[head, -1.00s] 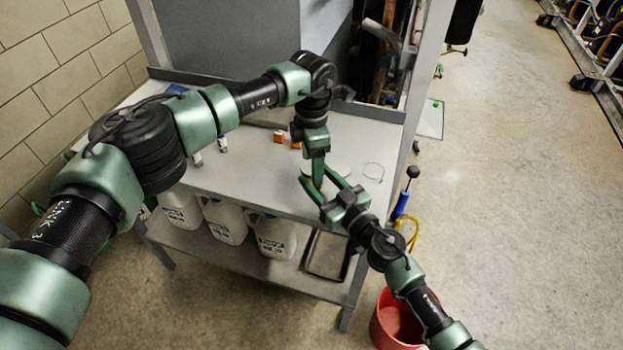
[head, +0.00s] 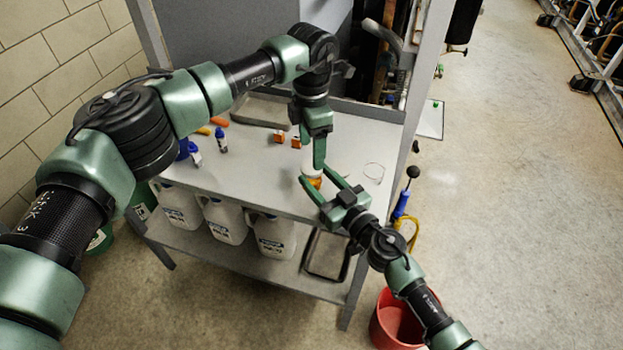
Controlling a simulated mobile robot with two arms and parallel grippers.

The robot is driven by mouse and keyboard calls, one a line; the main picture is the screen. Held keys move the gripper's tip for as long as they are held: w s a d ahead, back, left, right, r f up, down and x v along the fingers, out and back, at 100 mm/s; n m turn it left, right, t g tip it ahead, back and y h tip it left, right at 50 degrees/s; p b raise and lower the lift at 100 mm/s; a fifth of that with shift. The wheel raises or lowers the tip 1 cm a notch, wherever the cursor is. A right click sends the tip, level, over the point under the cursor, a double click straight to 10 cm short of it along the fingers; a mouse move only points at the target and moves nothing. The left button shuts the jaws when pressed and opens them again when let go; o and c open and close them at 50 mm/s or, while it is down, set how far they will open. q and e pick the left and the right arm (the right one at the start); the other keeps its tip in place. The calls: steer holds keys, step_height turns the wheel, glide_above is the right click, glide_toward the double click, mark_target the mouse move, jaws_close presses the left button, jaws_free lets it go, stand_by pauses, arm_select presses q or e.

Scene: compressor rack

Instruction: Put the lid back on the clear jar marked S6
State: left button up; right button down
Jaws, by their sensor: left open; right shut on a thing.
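A small jar (head: 315,183) with orange-brown colour low down stands near the front edge of the grey bench; my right gripper (head: 314,178) is shut around it. A white round piece (head: 311,169), which looks like the lid, shows directly above the orange part. I cannot tell whether it is seated on the jar. My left gripper (head: 313,152) points down just above and behind the white piece, open. One of its fingers hides part of the jar top. The S6 mark is not readable.
A thin wire ring (head: 374,172) lies right of the jar. A red bucket (head: 392,325) stands on the floor.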

mark_target(311, 167)
arm_select(q)
step_height(311, 167, up, 3)
steer(key=n, duration=0.5)
steer(key=shift+n, duration=0.4)
steer(key=shift+f, duration=4)
jaws_close()
steer(key=m, duration=0.6)
steer(key=shift+m, duration=0.4)
jaws_free()
